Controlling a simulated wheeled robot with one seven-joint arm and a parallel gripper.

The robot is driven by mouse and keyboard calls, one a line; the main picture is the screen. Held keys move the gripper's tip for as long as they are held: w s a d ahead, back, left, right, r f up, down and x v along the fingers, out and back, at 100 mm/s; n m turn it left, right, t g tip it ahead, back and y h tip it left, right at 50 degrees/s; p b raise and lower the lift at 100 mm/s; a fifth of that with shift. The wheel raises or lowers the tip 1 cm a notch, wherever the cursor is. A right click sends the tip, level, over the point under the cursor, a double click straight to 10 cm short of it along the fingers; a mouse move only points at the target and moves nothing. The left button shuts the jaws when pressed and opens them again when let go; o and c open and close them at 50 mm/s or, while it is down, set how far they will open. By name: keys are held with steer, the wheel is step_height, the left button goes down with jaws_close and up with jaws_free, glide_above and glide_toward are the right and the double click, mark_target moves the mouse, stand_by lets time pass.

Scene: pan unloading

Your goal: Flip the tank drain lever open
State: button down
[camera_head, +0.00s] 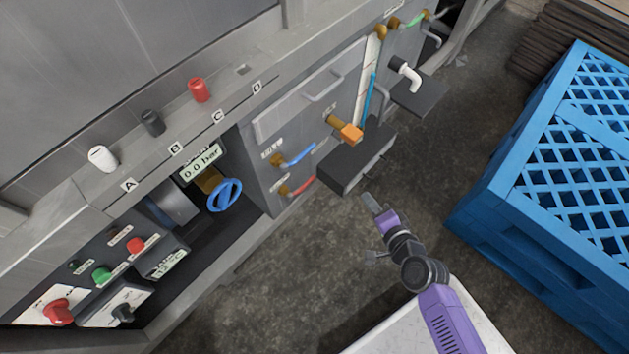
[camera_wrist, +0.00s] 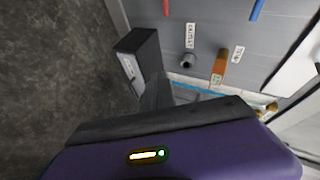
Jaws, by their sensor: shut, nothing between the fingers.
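Which fitting is the tank drain lever I cannot tell for sure, as the labels are too small to read. An orange handle (camera_head: 350,133) on a brass fitting sticks out from the grey panel above a dark box (camera_head: 345,175). An orange handle also shows in the wrist view (camera_wrist: 219,66), with small labels near it. A blue lever (camera_head: 300,155) and a red lever (camera_head: 302,187) sit to its left. A green-handled lever (camera_head: 412,20) is farther back. My gripper (camera_head: 371,203) is shut and empty, below and right of the orange handle, apart from it and the levers.
The dark box juts out between my gripper and the panel. A white elbow pipe (camera_head: 410,76) and a blue-filled sight tube (camera_head: 368,95) are beyond it. A blue slatted crate (camera_head: 484,182) stands at the right. Bare floor (camera_head: 290,260) lies in front of the panel.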

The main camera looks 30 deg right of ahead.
mark_target(303, 186)
steer(key=w+f+m+y+p, duration=0.35)
steer(key=w+m, duration=0.25)
steer(key=m, duration=0.3)
steer(key=s+a+f+m+y+b, duration=0.1)
steer(key=a+f+m+y, duration=0.1)
steer(key=a+m, duration=0.3)
steer(key=shift+a+f+m+g, duration=0.35)
steer(key=shift+f+m, duration=0.35)
steer(key=shift+m, duration=0.3)
steer(key=b+x, duration=0.5)
steer(key=x, duration=0.4)
steer(key=r, duration=0.1)
steer(key=w+r+p, duration=0.1)
steer(key=r+p, duration=0.1)
steer(key=shift+w+a+r, duration=0.2)
steer(key=shift+a+r, duration=0.05)
steer(key=shift+r, duration=0.05)
